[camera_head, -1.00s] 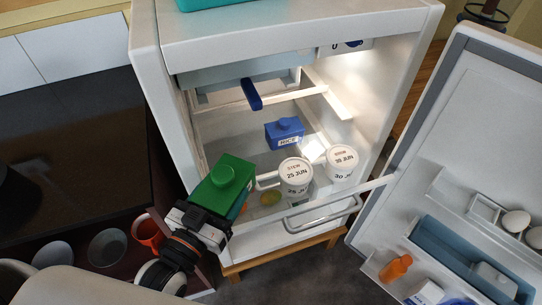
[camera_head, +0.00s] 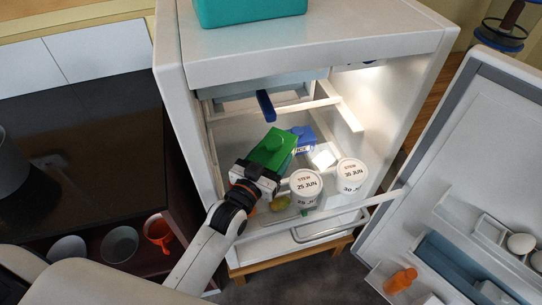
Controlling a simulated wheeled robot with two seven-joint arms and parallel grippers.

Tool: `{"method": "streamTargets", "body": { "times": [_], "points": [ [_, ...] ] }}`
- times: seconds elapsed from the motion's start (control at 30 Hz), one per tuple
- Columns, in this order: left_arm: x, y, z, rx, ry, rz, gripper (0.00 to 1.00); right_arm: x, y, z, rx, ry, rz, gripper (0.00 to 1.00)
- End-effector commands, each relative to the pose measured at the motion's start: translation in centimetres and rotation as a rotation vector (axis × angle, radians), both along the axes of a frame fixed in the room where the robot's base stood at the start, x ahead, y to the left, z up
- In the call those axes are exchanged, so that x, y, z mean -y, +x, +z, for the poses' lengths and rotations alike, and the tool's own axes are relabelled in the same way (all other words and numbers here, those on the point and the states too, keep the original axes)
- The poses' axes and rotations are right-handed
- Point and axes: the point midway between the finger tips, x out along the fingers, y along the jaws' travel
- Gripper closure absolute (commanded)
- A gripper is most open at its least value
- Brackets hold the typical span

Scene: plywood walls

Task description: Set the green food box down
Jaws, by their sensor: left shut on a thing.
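The green food box (camera_head: 272,149) is in my left gripper (camera_head: 256,176), which is shut on it. The box is inside the open fridge (camera_head: 174,100), near the left side of the compartment and above the glass shelf. I cannot tell whether it touches the shelf. It partly covers the blue rice box (camera_head: 303,138) behind it. My right gripper is not in view.
Two white stew tubs (camera_head: 306,187) and (camera_head: 351,174) stand right of the gripper. A blue handle-like part (camera_head: 265,106) hangs above. The fridge door (camera_head: 480,150) stands open at right. A teal box (camera_head: 250,10) sits on top.

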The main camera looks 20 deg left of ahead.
Motion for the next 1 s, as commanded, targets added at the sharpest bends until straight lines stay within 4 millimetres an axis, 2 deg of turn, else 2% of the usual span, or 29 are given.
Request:
{"method": "streamTargets", "body": {
  "times": [0.4, 0.43, 0.57, 0.9, 1.0],
  "points": [
    [0.0, 0.0, -0.7, 0.004, -0.001, 0.0, 0.7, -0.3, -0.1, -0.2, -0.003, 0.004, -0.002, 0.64],
    [0.0, -0.1, -0.9, 0.001, 0.0, 0.0, 0.31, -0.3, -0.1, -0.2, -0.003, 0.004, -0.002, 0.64],
    [0.0, -0.1, -0.8, 0.001, 0.0, 0.0, 0.11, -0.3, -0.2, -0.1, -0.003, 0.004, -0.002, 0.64],
    [0.0, -0.1, -0.2, 0.003, -0.001, 0.0, 0.11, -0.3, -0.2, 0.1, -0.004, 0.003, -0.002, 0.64],
    [-0.2, -1.3, -0.7, -0.001, 0.0, 0.0, 0.11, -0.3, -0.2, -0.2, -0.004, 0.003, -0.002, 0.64]
  ]
}}
